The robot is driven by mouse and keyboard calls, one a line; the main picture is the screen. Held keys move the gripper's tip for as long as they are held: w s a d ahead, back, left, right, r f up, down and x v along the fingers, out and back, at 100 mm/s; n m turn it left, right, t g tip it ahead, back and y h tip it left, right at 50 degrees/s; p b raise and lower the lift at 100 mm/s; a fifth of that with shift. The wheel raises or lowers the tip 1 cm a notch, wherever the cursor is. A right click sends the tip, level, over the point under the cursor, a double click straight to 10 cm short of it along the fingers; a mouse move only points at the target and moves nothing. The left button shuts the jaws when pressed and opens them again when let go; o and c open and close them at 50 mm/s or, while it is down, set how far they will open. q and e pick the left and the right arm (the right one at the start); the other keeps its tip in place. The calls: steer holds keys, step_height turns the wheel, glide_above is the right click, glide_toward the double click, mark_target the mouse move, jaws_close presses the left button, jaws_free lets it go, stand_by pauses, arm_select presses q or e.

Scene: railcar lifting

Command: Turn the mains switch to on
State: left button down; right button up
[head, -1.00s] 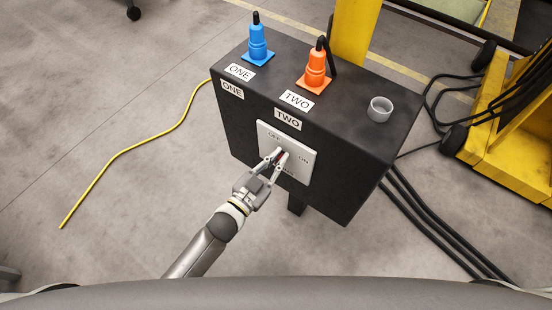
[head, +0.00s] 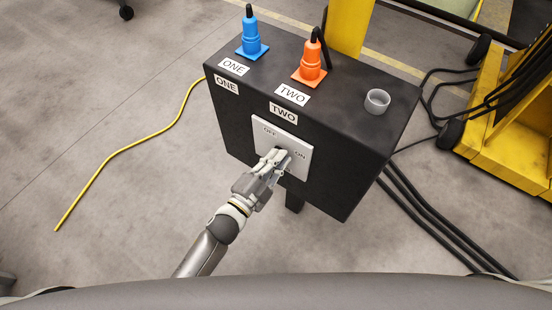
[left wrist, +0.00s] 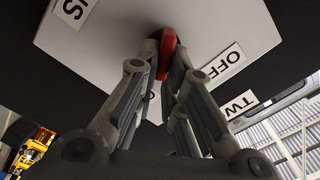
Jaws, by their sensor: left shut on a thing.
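The mains switch plate (head: 302,167) is light grey and sits on the front of a black box. Its OFF label (head: 270,132) is at the upper left and its ON label (head: 300,155) at the right. The red switch handle (left wrist: 167,50) shows between my fingers in the left wrist view, near the OFF label (left wrist: 223,65). My left gripper (head: 278,157) is shut on the handle and covers it in the head view. I cannot tell which label the handle points to. My right gripper is not in view.
Black cables (head: 430,215) and yellow machinery (head: 500,150) stand right. A yellow cable (head: 130,148) lies left on open floor.

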arm_select(q)
steer(key=shift+m, duration=0.4)
steer(key=c, duration=1.5)
jaws_free()
steer(key=shift+c, duration=0.2)
steer(key=shift+s, duration=0.1)
steer(key=v, duration=1.2)
steer(key=shift+f, duration=0.1)
